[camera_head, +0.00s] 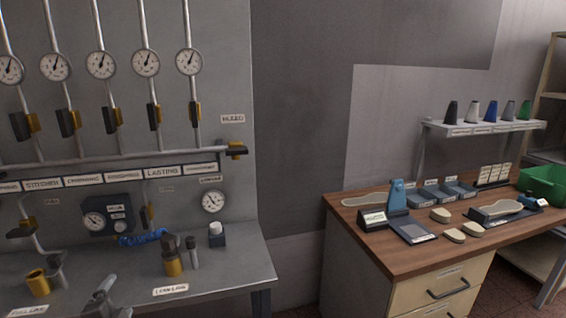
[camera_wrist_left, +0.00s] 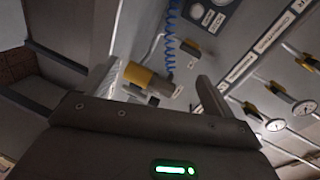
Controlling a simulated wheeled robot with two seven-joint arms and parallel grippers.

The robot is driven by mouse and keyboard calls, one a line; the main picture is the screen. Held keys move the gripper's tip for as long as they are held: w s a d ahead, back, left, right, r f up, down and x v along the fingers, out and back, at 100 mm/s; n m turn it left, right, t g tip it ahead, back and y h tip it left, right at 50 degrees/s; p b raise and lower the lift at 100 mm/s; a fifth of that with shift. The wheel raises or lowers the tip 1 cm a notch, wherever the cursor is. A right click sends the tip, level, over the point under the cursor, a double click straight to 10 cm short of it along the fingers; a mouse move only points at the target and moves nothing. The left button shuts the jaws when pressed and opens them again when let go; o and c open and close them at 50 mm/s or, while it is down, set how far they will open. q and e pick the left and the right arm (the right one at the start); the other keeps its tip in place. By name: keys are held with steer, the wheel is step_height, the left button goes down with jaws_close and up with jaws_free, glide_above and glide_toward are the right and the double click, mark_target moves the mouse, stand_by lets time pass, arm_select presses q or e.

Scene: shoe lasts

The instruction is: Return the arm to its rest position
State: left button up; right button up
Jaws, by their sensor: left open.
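My left gripper (camera_head: 106,296) shows at the bottom left of the head view, low in front of the grey bench. In the left wrist view my left gripper (camera_wrist_left: 160,84) is open, its two fingers apart with nothing gripped. Behind the fingers in that view are a yellow-and-grey fitting (camera_wrist_left: 150,82) and a blue coiled hose (camera_wrist_left: 171,40). I cannot tell the exact gap between the fingers and the fitting. My right gripper is in neither view.
The grey bench (camera_head: 225,272) carries a yellow-based fitting (camera_head: 173,262), a yellow cup (camera_head: 37,283) and a small dark block (camera_head: 217,238). A gauge panel (camera_head: 225,60) stands behind. A wooden workbench (camera_head: 420,262) with lasts and trays is on the right. Floor shows between the benches.

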arm_select(q)
steer(key=s+d+f+n+g+h, duration=0.3)
steer(key=s+d+f+n+g, duration=0.15)
steer(key=s+d+f, duration=0.6)
steer(key=s+d+f+n+g+h, duration=0.1)
steer(key=s+d+f+n+g, duration=0.15)
steer(key=s, duration=0.35)
steer(key=s+d+f+n+g, duration=0.1)
steer(key=s+d+g, duration=0.1)
steer(key=s+d, duration=0.35)
steer(key=s+d+f+n+g+h, duration=0.1)
steer(key=s+d+f+n+g, duration=0.1)
steer(key=s, duration=0.6)
step_height(320, 180, down, 26)
steer(key=s+g, duration=0.2)
steer(key=s+a+f+g, duration=0.1)
steer(key=s+a+f, duration=0.2)
steer(key=s+f, duration=1.2)
steer(key=shift+s+f, duration=0.25)
steer(key=shift+s, duration=0.25)
